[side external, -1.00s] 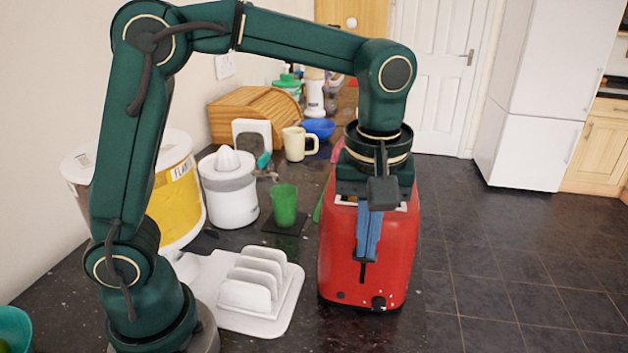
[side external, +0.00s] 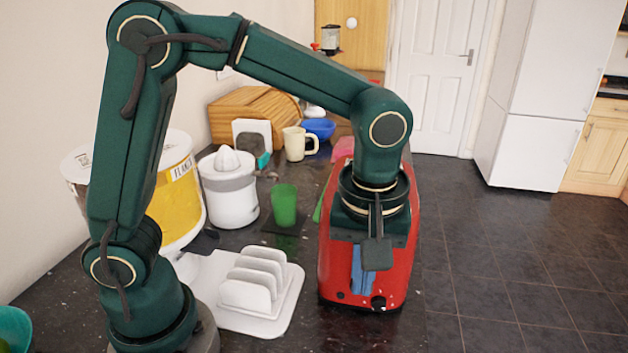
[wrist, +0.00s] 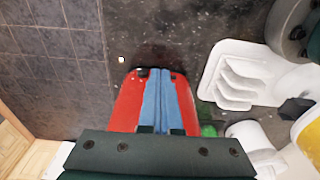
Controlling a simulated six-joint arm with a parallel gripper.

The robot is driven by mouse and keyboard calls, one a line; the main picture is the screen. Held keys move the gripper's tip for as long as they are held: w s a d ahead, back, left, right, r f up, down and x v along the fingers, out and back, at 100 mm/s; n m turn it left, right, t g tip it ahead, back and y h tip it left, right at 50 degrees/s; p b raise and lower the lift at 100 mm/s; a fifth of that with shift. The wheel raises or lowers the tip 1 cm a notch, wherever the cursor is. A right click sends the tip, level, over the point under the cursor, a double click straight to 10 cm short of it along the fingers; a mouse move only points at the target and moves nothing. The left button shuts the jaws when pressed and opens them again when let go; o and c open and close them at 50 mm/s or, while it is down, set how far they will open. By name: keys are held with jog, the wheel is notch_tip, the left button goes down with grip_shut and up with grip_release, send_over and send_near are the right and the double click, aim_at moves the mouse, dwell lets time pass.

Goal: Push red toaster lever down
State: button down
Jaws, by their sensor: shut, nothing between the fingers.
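The red toaster (side external: 338,265) stands on the dark counter, its front end with the lever slot and knob facing the side camera. It also shows in the wrist view (wrist: 127,108). My gripper (side external: 362,288) points down at the toaster's front face, its blue fingers together and empty. In the wrist view the blue fingers (wrist: 161,75) lie over the middle of the toaster, reaching its front end. The lever is hidden behind the fingers, so I cannot tell its height or whether they touch it. A black knob (side external: 378,303) shows low on the front.
A white toast rack (side external: 255,280) on a white board stands left of the toaster. A green cup (side external: 284,205), a white juicer (side external: 229,190) and a cream mug (side external: 296,144) stand farther back. The counter's right edge drops to the tiled floor close beside the toaster.

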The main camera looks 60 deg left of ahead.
jog(key=r, duration=0.5)
jog(key=shift+s+d, duration=0.15)
jog(key=shift+s, duration=0.05)
